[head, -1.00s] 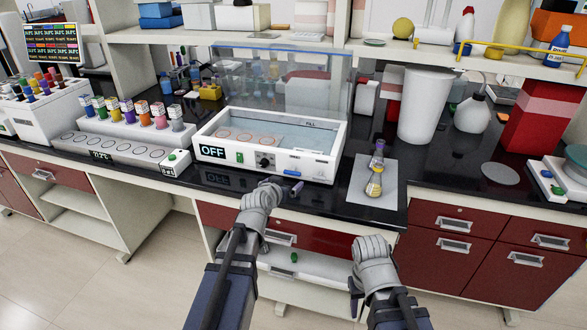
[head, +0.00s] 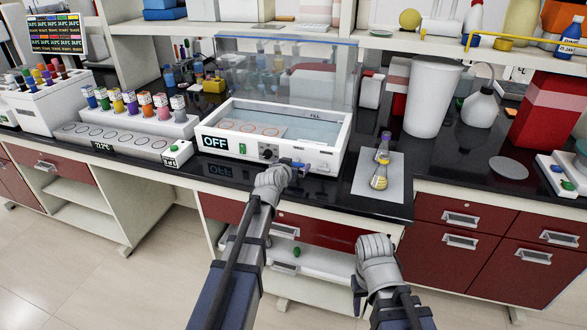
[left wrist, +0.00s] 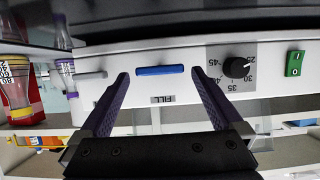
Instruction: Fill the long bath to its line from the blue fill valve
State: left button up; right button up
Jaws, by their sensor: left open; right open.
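The long bath (head: 335,147) is a white open trough on the bench, with an OFF display, a clear raised lid behind and a FILL mark inside its back wall. Pale blue shows inside, with orange rings; I cannot tell the water level. The blue fill valve (left wrist: 160,70) is a horizontal bar on the front panel above an inverted FILL label in the left wrist view. My left gripper (head: 294,166) is at the panel, open, its two fingers (left wrist: 160,82) either side of the blue bar with gaps. My right gripper (head: 375,243) hangs in front of the bench, empty, its fingertips hidden.
A black knob (left wrist: 237,67) and green switch (left wrist: 295,63) sit beside the valve. A grey mat (head: 367,186) with two small flasks lies right of the bath. A vial rack (head: 130,125) stands left, a white beaker (head: 430,100) right.

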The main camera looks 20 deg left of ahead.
pick_arm(q)
jog(key=c, duration=1.2)
jog(key=shift+a+n+h, duration=0.25)
jog(key=shift+n+h, duration=0.45)
jog(key=shift+n, duration=0.3)
jog(key=shift+c, duration=0.2)
jog(key=o, duration=1.2)
jog(key=shift+o, duration=0.2)
jog(key=shift+s, duration=0.15)
jog(key=p+v, duration=0.2)
jog(key=v, duration=0.5)
jog(key=shift+s+r+p, duration=0.15)
jog(key=shift+s+p, duration=0.1)
jog(key=shift+p, duration=0.05)
